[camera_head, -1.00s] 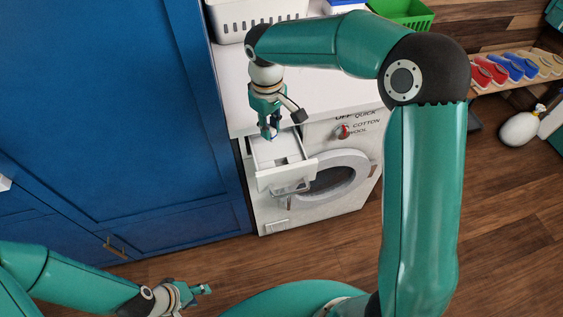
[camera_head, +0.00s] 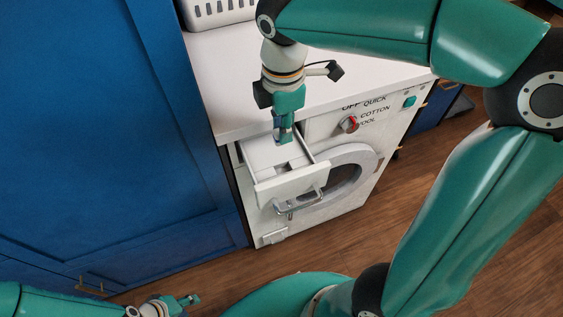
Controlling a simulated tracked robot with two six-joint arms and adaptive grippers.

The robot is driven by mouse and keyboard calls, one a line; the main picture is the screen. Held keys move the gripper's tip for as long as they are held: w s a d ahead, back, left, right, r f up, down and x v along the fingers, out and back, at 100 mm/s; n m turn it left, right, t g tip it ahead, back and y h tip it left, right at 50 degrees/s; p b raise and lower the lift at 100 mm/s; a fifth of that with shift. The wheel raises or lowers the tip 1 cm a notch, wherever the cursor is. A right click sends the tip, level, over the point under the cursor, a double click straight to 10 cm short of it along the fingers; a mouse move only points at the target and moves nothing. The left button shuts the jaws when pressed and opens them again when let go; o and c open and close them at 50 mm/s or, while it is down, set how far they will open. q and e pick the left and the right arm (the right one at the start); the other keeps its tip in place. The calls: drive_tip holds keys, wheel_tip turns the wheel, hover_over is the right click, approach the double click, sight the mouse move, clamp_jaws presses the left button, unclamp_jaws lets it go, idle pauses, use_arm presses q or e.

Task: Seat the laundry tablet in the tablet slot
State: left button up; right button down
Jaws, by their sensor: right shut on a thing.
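The washing machine's detergent drawer (camera_head: 292,186) is pulled open. The tablet slot (camera_head: 282,168) shows as a small dark recess in the drawer's pale floor. My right gripper (camera_head: 284,138) points down over the back part of the drawer, behind the slot in the picture. It is shut on the laundry tablet, which is mostly hidden by the fingers, with only a trace of blue showing there. I cannot tell whether the tablet touches the drawer. My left gripper (camera_head: 192,299) is low at the bottom left, far from the drawer, and too small to read its opening.
The washing machine (camera_head: 330,215) has a round door, a metal handle (camera_head: 301,203) and a red-marked dial (camera_head: 348,124). A white worktop (camera_head: 225,80) lies above it, with a white basket (camera_head: 222,12) at the back. A blue cabinet (camera_head: 100,130) stands close on the left.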

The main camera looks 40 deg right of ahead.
sight(283, 164)
wheel_tip(283, 164, down, 12)
drive_tip(key=shift+r+b, duration=0.15)
drive_tip(key=shift+b, duration=0.65)
drive_tip(key=shift+s+f+b, duration=0.15)
drive_tip(key=shift+f+b, duration=0.2)
drive_tip(key=shift+f, duration=0.05)
drive_tip(key=c, duration=1.3)
unclamp_jaws()
drive_tip(key=shift+o, duration=1.2)
